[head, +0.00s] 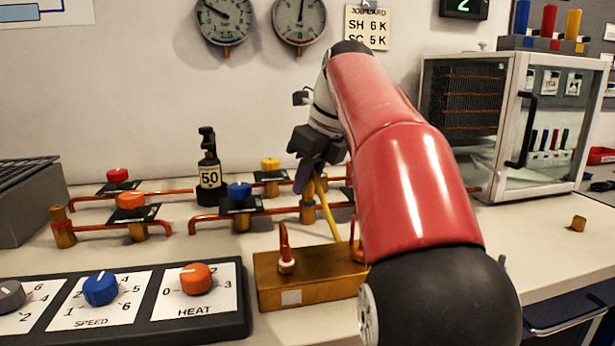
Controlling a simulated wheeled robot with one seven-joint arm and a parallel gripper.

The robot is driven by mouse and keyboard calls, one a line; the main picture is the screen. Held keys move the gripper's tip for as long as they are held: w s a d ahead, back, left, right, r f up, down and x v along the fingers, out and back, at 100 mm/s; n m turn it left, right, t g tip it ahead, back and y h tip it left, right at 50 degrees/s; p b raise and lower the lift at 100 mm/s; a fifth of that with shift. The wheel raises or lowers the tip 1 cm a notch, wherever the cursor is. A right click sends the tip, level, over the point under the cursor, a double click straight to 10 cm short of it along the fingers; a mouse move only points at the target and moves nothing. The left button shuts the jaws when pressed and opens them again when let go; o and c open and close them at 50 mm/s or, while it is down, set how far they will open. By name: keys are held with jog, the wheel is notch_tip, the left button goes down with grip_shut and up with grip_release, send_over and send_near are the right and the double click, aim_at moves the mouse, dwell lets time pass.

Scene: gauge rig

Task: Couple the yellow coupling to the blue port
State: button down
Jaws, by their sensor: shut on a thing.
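My gripper (305,178) is at the middle of the head view, pointing down and shut on the yellow coupling. The coupling itself is mostly hidden by the jaws. Its yellow hose (328,214) runs from the jaws down to the right, toward the brass block. The blue port (308,209), a short brass stub with a blue ring, stands just below the fingertips. I cannot tell whether the coupling touches the port or is still apart from it.
A brass block (300,292) with copper pipe ends stands in front. Copper pipes with blue (239,190), orange (131,201), red and yellow knobs lie to the left.

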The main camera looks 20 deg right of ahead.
jog(key=c, duration=1.4)
grip_release()
jog(key=shift+c, duration=0.2)
jog(key=shift+o, duration=0.4)
jog(key=o, duration=0.5)
jog(key=p+v, duration=0.3)
jog(key=v, duration=0.5)
